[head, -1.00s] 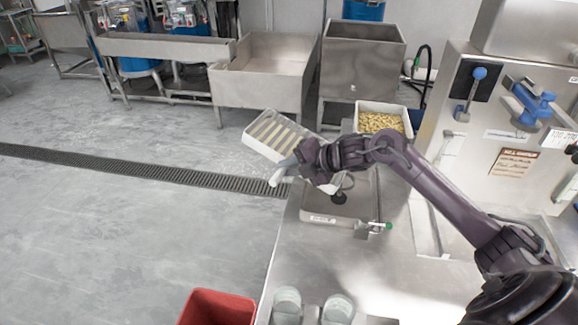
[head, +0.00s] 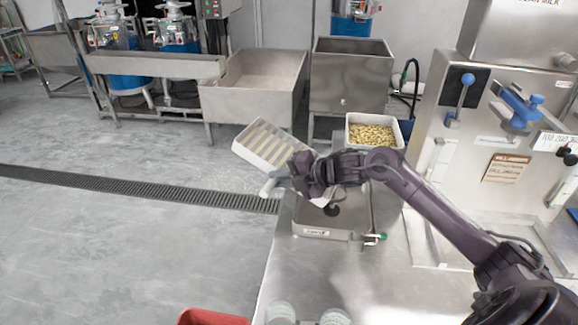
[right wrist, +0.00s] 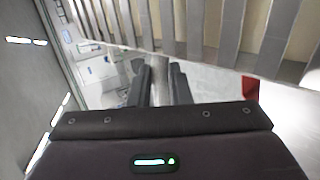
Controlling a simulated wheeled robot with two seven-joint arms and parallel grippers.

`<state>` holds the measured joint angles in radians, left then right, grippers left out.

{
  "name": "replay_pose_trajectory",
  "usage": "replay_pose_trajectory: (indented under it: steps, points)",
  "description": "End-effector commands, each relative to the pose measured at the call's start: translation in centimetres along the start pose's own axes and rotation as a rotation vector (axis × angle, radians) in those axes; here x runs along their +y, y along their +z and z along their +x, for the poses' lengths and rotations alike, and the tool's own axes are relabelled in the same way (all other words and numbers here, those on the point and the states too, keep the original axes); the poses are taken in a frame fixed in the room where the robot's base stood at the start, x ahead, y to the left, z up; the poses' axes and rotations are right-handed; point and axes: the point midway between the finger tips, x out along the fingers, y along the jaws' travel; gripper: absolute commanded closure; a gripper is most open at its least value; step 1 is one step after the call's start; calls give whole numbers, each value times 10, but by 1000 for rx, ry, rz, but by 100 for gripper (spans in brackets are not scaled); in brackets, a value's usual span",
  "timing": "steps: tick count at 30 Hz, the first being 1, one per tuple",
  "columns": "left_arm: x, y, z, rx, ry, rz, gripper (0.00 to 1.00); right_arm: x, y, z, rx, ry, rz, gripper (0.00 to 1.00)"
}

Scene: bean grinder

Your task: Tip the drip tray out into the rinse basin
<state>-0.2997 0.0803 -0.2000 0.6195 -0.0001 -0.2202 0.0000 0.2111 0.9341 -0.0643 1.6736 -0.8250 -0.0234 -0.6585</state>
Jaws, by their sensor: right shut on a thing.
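The drip tray (head: 242,147), pale with a slatted top, is held tilted in the air at the left end of the steel counter. My right gripper (head: 276,182) is shut on its near right side. In the right wrist view, the tray's slats (right wrist: 190,22) fill the top and the dark fingers (right wrist: 160,85) show below; the exact grip is unclear. A shallow steel basin (head: 300,222), which seems to be the rinse basin, is set in the counter just below and right of the tray. My left gripper is out of view.
A white bin of pale beans (head: 372,133) stands behind the basin. The grinder (head: 500,130) is at the right. A red bin (head: 210,318) and glasses (head: 282,312) are in front. The floor at left is clear.

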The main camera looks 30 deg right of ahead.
Motion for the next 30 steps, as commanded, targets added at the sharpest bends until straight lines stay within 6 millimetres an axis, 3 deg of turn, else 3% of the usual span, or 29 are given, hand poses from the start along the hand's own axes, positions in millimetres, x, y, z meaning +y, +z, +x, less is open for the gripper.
replay_pose_trajectory:
  steps: [7, 30]
  points:
    - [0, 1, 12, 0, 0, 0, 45, -1, 0, 0, 2, 45, 0, 100]
    - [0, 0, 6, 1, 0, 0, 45, 6, -1, -8, 2, 48, 0, 100]
